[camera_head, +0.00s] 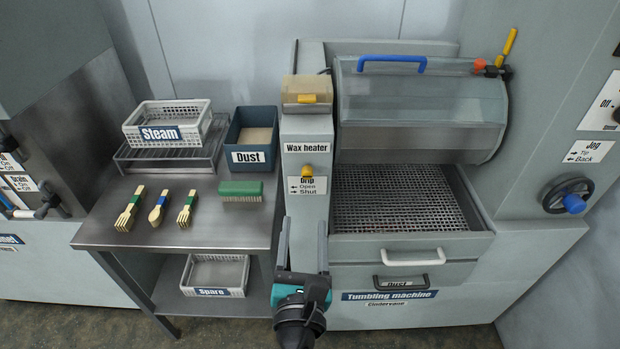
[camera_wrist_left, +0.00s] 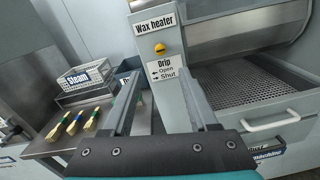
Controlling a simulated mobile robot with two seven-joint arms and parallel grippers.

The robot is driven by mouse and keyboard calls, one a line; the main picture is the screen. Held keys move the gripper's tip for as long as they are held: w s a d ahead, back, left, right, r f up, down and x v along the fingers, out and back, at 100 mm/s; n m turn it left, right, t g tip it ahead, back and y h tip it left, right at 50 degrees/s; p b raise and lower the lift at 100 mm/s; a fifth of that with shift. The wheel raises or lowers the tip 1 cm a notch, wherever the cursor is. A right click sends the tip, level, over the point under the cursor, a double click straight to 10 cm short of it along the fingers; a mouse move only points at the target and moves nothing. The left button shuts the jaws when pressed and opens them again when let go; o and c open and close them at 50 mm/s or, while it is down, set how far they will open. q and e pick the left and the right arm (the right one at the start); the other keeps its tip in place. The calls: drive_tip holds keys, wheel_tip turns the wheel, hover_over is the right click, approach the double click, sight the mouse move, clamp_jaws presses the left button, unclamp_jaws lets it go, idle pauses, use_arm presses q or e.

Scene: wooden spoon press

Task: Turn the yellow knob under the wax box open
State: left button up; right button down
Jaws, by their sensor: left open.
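The yellow knob (camera_head: 307,170) sits on the front of the grey wax heater column, below the "Wax heater" label and just above the "Drip Open/Shut" label (camera_head: 307,185). It also shows in the left wrist view (camera_wrist_left: 160,48). The wax box (camera_head: 307,88), tan with a yellow front tab, stands on top of the column. My left gripper (camera_head: 303,232) is open and empty, in front of the column and below the knob, its fingers pointing up toward it. In the wrist view its fingers (camera_wrist_left: 163,90) are spread wide, apart from the knob. My right gripper is not visible.
Left is a metal table (camera_head: 210,232) with a "Steam" basket (camera_head: 168,122), a "Dust" bin (camera_head: 252,140), a green brush (camera_head: 240,191) and wooden utensils (camera_head: 158,207). Right is the tumbling machine with a mesh tray (camera_head: 400,200) and white handle (camera_head: 413,256).

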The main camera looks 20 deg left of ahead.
sight(307, 177)
use_arm(q)
drive_tip(key=x, duration=1.3)
drive_tip(key=shift+w, duration=0.15)
clamp_jaws()
